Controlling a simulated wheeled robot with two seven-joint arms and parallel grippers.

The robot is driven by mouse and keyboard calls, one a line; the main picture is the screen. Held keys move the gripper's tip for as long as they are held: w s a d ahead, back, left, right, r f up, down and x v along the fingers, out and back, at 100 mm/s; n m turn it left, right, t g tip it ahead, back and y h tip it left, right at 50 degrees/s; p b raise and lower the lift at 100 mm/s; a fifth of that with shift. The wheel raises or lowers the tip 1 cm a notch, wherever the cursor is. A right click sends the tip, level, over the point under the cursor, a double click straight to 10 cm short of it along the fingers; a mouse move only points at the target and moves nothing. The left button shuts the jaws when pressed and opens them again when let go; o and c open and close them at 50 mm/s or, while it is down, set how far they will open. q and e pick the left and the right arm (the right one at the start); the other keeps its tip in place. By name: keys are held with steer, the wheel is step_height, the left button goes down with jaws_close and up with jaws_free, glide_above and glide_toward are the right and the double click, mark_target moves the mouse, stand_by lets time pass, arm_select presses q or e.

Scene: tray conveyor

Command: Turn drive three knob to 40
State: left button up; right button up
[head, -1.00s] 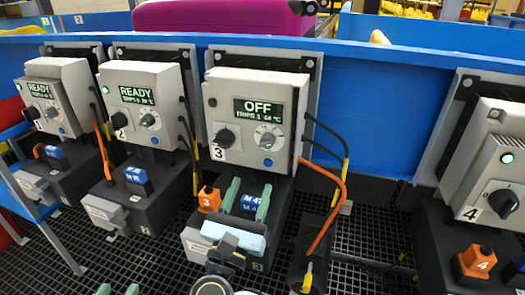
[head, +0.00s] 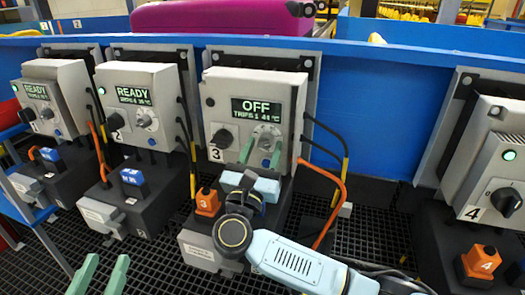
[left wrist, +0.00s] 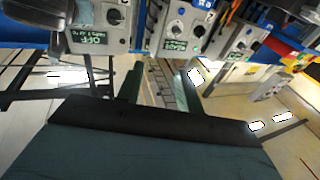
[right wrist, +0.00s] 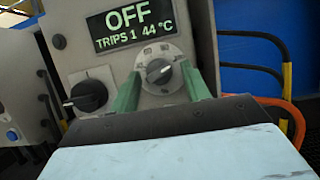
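Drive three (head: 290,98) is a light grey box marked 3, with a display reading OFF, TRIPS 1 and 44 °C. Its round silver knob (right wrist: 160,71) sits on a pale dial plate, below the display and right of a black rotary switch (right wrist: 88,96). My right gripper (head: 262,152) is open and empty in front of the dial. In the right wrist view its green fingers flank the knob left and right; I cannot tell whether they touch it. The dial's scale is too small to read. My left gripper (head: 102,272) is open and empty at lower left, away from the drives.
Drives one (head: 62,90) and two (head: 145,88) on the left show READY. Drive four (head: 490,170) is at the right with a green lamp. An orange block (head: 207,202) marked 3 lies below drive three. Orange and black cables (head: 330,195) run on its right side.

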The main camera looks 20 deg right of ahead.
steer(key=c, duration=0.8)
